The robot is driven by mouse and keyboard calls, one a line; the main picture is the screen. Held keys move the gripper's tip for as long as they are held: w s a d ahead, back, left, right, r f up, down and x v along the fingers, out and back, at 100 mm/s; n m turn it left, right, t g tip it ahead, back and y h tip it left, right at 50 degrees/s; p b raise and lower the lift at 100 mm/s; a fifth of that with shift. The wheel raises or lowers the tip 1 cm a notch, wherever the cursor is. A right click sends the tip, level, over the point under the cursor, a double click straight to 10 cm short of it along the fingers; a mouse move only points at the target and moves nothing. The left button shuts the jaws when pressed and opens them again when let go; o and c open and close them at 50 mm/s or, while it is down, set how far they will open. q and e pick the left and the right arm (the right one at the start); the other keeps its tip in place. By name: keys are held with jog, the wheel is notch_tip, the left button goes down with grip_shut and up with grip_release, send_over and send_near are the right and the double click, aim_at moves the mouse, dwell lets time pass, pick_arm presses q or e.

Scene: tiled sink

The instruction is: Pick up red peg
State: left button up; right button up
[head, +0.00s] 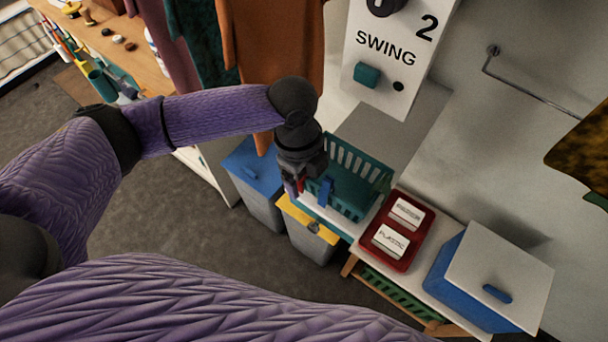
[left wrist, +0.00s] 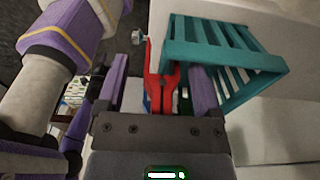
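The red peg (left wrist: 161,75) shows upright between the two purple fingers of my left gripper (left wrist: 160,85) in the left wrist view, with a gap on each side. The gripper is open. In the head view, my left gripper (head: 306,184) points down at the near left edge of the teal basket (head: 358,190), and only a sliver of the red peg (head: 301,186) shows. A blue peg (head: 326,191) sits at the basket's edge beside it. Whether the red peg touches the basket rim is hard to tell. My right gripper is not in view.
Right of the basket, a red tray (head: 424,222) holds two white labelled blocks. A blue box with a white lid (head: 500,268) stands further right. Bins with blue (head: 255,170) and yellow (head: 303,218) lids stand below left. Cloths hang behind my arm.

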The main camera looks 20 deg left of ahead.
pick_arm(q)
grip_shut()
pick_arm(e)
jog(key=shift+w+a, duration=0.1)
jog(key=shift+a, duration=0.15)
pick_arm(q)
jog(key=shift+r, duration=0.15)
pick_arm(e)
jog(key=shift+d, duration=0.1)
pick_arm(q)
notch_tip(320, 180, up, 9)
jog(key=shift+r+p, duration=0.1)
jog(key=shift+p, duration=0.75)
jog(key=shift+r, duration=0.25)
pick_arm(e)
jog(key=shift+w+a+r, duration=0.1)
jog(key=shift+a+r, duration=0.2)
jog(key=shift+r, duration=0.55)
